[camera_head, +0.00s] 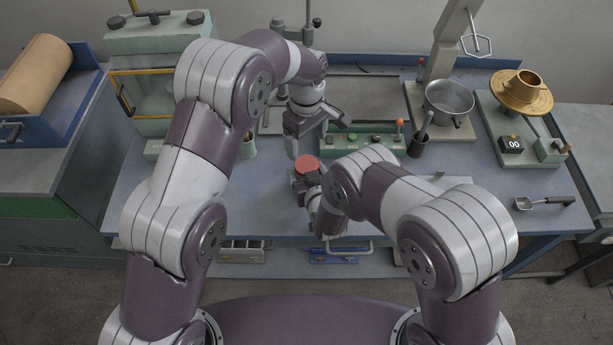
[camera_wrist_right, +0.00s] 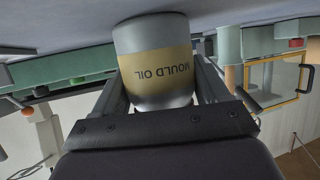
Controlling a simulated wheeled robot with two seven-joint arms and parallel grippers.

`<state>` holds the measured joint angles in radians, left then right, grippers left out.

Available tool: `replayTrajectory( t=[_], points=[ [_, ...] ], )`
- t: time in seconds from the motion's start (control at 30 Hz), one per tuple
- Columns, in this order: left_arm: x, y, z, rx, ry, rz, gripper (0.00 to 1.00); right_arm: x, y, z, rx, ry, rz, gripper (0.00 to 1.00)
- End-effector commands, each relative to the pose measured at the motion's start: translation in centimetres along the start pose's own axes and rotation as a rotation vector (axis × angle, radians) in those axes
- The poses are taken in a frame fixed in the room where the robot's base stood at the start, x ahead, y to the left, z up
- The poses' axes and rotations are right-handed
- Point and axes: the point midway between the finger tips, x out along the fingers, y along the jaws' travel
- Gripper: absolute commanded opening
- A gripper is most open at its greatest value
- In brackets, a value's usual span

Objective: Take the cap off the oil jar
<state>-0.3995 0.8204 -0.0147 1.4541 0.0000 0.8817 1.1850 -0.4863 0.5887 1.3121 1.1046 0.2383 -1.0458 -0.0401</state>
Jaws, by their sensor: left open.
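The oil jar (camera_wrist_right: 155,62) is a grey cylinder with a tan band reading MOULD OIL, upside down in the right wrist view. Its base is at or close to the bench top. Its red cap (camera_head: 307,163) shows in the head view, on top of the jar. My right gripper (camera_head: 302,186) has one finger on each side of the jar, and it appears shut on the jar's body. In the right wrist view the cap is hidden. My left gripper (camera_head: 318,134) is open and empty, above and just behind the cap, apart from it.
A green box with buttons (camera_head: 365,140) stands behind the jar. A dark cup (camera_head: 418,143) and a metal pot (camera_head: 449,101) are to the right, and a pale green cup (camera_head: 248,147) is to the left. The bench's front right is mostly clear, with a ladle (camera_head: 545,202).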

Motion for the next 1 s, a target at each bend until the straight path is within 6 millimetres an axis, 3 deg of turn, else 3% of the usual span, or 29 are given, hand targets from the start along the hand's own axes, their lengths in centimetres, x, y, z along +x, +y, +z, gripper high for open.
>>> replayTrajectory(
  t=[0.03, 0.1, 0.17, 0.27, 0.37, 0.8, 1.0],
  points=[
    [0.00, 0.00, 0.00, 0.000, 0.000, 0.000, 0.86, -0.01, 0.01, 0.00, 0.000, 0.000, 0.000, 0.19],
    [0.00, 0.00, 0.00, 0.008, 0.000, 0.000, 0.86, -0.01, 0.01, 0.00, 0.000, 0.000, 0.000, 0.00],
    [0.00, 0.00, 0.00, 0.052, 0.000, 0.000, 0.86, -0.01, 0.01, 0.00, 0.000, 0.000, 0.000, 0.00],
    [0.00, -0.01, 0.00, 0.250, 0.000, 0.000, 0.86, -0.02, 0.00, 0.00, 0.000, 0.000, 0.000, 0.00],
    [-0.02, 0.00, 0.00, 0.597, 0.000, 0.000, 0.86, -0.02, 0.00, 0.00, 0.000, 0.000, 0.000, 0.00],
    [-0.05, 0.03, 0.01, 2.442, 0.000, 0.000, 0.86, -0.02, 0.00, 0.00, 0.000, 0.000, 0.000, 0.00],
    [-0.02, 0.02, 0.02, 3.137, -0.001, 0.000, 0.86, -0.02, 0.00, 0.00, 0.000, 0.000, 0.000, 0.00]
  ],
)
